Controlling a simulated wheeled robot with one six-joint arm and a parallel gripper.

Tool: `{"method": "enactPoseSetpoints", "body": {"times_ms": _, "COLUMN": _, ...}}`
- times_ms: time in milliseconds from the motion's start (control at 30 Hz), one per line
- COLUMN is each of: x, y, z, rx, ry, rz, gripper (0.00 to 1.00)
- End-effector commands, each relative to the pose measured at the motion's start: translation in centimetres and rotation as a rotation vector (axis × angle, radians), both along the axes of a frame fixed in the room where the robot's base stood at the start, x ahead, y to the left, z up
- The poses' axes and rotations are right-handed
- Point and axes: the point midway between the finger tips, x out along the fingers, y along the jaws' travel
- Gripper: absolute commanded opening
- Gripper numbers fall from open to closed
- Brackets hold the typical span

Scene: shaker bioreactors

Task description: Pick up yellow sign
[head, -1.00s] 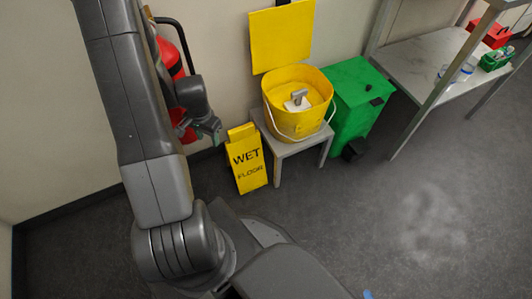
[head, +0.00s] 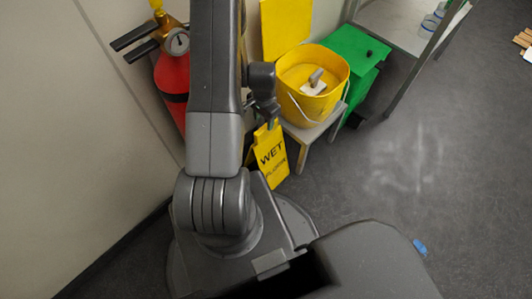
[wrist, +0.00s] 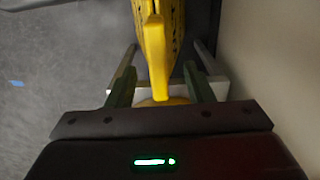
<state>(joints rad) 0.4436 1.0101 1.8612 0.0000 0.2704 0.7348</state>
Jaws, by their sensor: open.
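The yellow wet-floor sign (head: 271,158) stands on the floor beside the small grey stool, its upper edge partly hidden by my arm in the head view. My gripper (head: 272,120) is at the top of the sign. In the wrist view, the sign's yellow upper part (wrist: 154,45) runs between the two dark green fingers of my open gripper (wrist: 157,75). A gap shows on each side of the sign, so the fingers are apart from it there.
A yellow bucket (head: 314,108) sits on the grey stool (head: 306,134), close right of the sign. A green bin (head: 352,50) stands behind. A red fire extinguisher (head: 172,85) is at the left wall. Open floor (head: 420,150) lies to the right.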

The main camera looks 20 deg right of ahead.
Motion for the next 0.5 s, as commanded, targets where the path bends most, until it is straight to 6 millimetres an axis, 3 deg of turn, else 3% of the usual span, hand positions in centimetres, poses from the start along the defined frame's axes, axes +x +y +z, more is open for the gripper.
{"method": "enactPoseSetpoints", "body": {"times_ms": 100, "x": 0.0, "y": 0.0, "z": -1.5, "rx": 0.001, "ry": 0.001, "rz": 0.0, "gripper": 0.47}}
{"method": "enactPoseSetpoints", "body": {"times_ms": 333, "x": 0.0, "y": -0.2, "z": -2.6, "rx": 0.0, "ry": 0.0, "rz": -0.001, "gripper": 0.47}}
{"method": "enactPoseSetpoints", "body": {"times_ms": 500, "x": 0.1, "y": -0.9, "z": -5.2, "rx": 0.001, "ry": 0.001, "rz": -0.001, "gripper": 0.47}}
